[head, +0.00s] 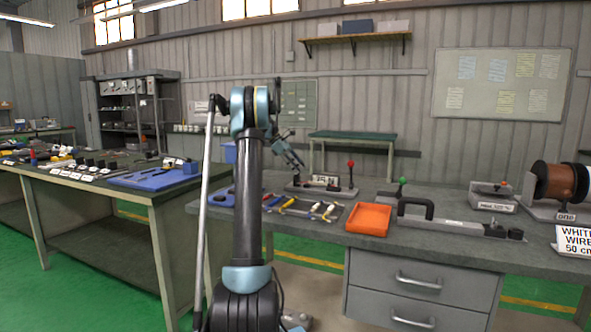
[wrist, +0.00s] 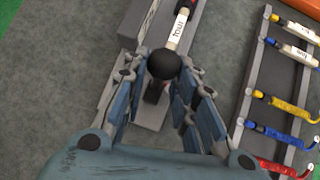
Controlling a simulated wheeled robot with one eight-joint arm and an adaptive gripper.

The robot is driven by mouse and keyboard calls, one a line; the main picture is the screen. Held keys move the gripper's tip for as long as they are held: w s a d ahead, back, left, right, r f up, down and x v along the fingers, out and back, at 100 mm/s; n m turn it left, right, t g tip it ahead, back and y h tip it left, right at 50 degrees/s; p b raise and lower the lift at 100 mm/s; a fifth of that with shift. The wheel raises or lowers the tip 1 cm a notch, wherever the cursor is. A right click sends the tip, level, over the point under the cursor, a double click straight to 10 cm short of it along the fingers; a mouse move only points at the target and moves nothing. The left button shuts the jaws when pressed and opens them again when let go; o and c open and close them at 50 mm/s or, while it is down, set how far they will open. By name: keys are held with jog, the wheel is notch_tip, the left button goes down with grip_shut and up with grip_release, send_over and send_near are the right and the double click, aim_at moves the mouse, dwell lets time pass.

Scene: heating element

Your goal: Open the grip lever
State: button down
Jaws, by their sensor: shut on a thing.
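The black ball knob of the grip lever (wrist: 164,65) sits between the fingers of my gripper (wrist: 165,72) in the wrist view. The fingers are shut on the knob from both sides, and its dark stem shows just below the ball. The lever belongs to a grey metal fixture (wrist: 120,85) with a white label on a bar above the knob. In the head view my gripper (head: 299,167) reaches down at the left end of this fixture (head: 325,182), which also bears an upright red-knobbed lever (head: 350,165). The black knob is hard to make out there.
An orange tray (head: 368,219), a clamp device with a green knob (head: 403,182) and wire spools (head: 560,182) stand farther right on the bench.

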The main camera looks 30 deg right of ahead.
jog(key=c, duration=1.3)
grip_release()
jog(key=shift+w+f, duration=0.1)
jog(key=shift+w, duration=0.05)
jog(key=v, duration=1.2)
jog(key=shift+c, duration=0.7)
